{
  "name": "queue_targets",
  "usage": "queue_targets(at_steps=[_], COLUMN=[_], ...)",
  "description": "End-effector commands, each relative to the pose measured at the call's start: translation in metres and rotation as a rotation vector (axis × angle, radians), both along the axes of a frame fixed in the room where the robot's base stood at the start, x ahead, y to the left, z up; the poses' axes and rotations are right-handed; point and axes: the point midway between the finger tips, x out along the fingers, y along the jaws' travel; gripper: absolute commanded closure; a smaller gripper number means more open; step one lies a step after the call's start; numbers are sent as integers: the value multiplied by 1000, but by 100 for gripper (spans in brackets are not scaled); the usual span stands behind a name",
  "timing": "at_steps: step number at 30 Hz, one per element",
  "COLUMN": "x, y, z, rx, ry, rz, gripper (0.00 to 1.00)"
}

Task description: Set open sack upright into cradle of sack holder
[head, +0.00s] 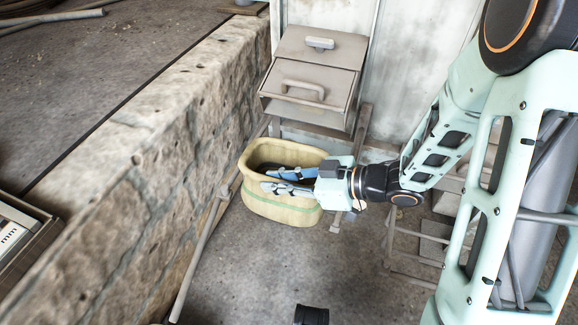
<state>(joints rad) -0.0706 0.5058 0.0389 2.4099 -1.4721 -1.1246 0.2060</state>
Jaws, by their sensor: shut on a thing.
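The open sack (262,205) is pale yellow with a green band and stands roughly upright, its mouth facing up, in the middle of the head view. My gripper (264,181) reaches in from the right, with its fingers at the sack's mouth. It is shut on the sack, but the exact pinch point is hard to make out. The fingers and wrist hide part of the sack's right rim and mouth. Thin poles (203,250) stand beside and behind the sack. I cannot tell whether they belong to the sack holder, and no cradle is clearly visible.
A stone wall (150,170) runs along the left. A grey cabinet with a drawer (305,90) stands on legs behind the sack. A low wooden frame (420,245) is at the right, below my arm. A small black object (311,315) lies on the otherwise clear front floor.

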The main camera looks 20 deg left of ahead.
Motion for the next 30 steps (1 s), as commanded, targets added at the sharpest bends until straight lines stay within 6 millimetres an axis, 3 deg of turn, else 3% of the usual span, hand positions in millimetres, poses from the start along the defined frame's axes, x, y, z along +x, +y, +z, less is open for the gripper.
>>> queue_targets(at_steps=[4, 11, 18, 21, 30], x=[30, 49, 87, 85, 84], y=[-2, -3, -7, -6, -6], z=[0, 0, -1, -14, -14], rx=[2, 2, 1, 2, 2], ry=[-2, -1, -2, 3, 1], rz=[3, 3, 2, 2, 2], gripper=[100, 100, 100, 100, 100])
